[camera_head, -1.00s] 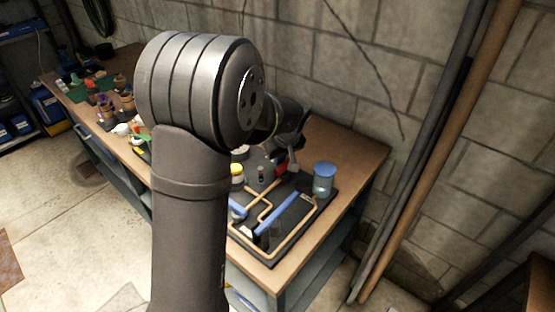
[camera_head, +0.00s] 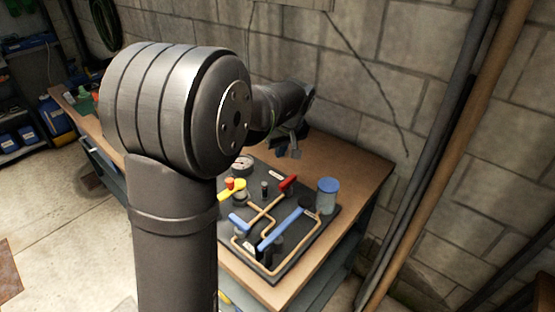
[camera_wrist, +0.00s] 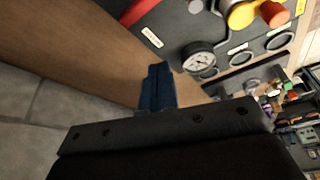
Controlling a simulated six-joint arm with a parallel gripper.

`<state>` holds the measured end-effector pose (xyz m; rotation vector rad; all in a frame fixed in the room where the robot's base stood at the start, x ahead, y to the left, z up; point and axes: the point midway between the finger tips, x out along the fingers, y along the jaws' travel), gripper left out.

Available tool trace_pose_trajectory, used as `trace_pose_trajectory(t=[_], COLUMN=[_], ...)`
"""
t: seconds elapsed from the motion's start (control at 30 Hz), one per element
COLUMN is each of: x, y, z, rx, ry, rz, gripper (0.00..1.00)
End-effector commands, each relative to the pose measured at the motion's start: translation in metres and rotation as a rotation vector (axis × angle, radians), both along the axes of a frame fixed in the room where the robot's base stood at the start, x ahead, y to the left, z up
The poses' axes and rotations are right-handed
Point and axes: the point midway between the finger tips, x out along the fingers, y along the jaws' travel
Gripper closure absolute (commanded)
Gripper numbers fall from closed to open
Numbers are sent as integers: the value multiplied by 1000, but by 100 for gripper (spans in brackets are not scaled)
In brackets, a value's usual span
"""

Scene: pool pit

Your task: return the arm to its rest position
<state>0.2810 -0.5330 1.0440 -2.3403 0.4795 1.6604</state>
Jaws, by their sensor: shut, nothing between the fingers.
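My gripper (camera_head: 289,148) is at the end of my raised arm, above the back edge of the workbench and short of the block wall. It is held clear of the valve board (camera_head: 299,253). In the wrist view my gripper (camera_wrist: 157,75) shows its dark blue fingers together, with nothing between them. Bare wooden bench top lies behind the fingers there. My large upper arm and elbow hide part of the bench in the head view.
The board carries a red handle (camera_head: 288,184), blue handles (camera_head: 281,229), a yellow handle (camera_head: 232,190), a gauge (camera_head: 243,164) and a blue-capped cylinder (camera_head: 327,196). The block wall (camera_head: 370,90) stands close behind the bench (camera_head: 350,165). Pipes (camera_head: 440,160) lean at the right.

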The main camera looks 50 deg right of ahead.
Motion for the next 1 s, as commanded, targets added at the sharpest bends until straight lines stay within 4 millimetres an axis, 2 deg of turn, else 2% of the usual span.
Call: trace_pose_trajectory(t=[0.17,0.77,0.87,1.0], x=[-3,-2,-1,5], y=[0,0,0,1], z=[7,7,2,-14], rx=[1,1,2,3], ry=[1,1,0,1], rz=[0,0,1,2], gripper=[100,100,100,100])
